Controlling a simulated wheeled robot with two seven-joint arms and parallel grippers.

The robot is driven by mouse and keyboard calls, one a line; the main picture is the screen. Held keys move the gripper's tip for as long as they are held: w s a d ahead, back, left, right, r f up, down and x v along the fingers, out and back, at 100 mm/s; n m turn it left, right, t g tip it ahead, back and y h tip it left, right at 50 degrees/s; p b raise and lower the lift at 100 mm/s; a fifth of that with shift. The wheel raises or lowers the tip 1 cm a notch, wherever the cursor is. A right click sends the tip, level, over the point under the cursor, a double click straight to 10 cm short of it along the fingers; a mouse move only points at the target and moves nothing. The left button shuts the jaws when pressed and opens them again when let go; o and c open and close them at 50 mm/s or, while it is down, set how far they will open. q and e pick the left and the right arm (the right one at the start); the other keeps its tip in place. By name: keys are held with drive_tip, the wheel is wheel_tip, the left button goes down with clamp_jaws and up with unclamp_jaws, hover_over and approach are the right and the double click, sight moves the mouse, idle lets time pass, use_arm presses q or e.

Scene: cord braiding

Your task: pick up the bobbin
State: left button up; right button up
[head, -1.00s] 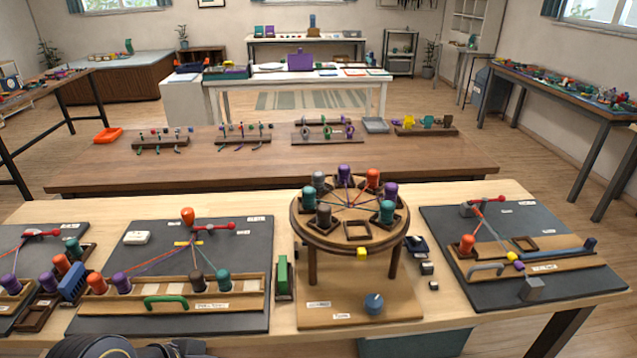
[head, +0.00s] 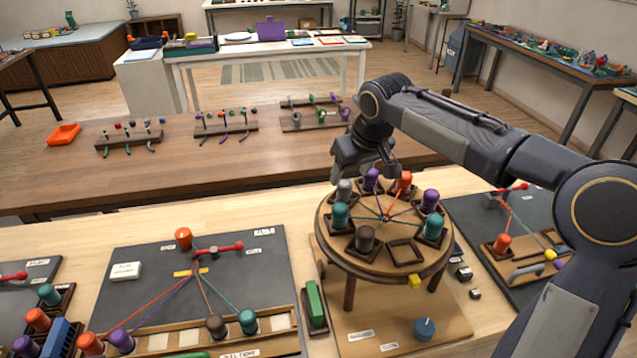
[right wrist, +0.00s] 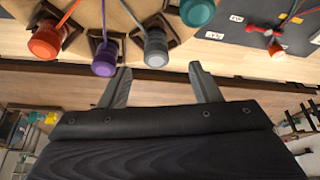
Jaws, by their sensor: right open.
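Several thread-wound bobbins stand in square holders on a round wooden stand (head: 320,236). They include a grey bobbin (head: 344,190), a purple bobbin (head: 371,182), an orange bobbin (head: 404,182), a teal bobbin (head: 340,216) and a dark brown bobbin (head: 365,238). My right gripper (head: 364,172) is open and empty above the stand's far left edge. In the right wrist view, the grey bobbin (right wrist: 155,46) lies just ahead of the space between the open fingers (right wrist: 162,82). The purple bobbin (right wrist: 105,58) is beside the left finger, apart from it. My left gripper is out of view.
One square holder (head: 404,254) at the stand's near side is empty. A dark board (head: 130,299) with more bobbins lies to the left, and another (head: 465,212) to the right. A green block (head: 315,303) stands left of the stand. Cords run to the stand's centre.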

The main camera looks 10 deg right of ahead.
sight(346, 184)
drive_tip(key=x, duration=0.4)
drive_tip(key=p+x, duration=0.1)
drive_tip(key=x, duration=0.2)
drive_tip(key=shift+w+d, duration=0.2)
drive_tip(key=shift+w, duration=0.1)
drive_tip(key=c, duration=1.1)
drive_tip(key=shift+r, duration=0.1)
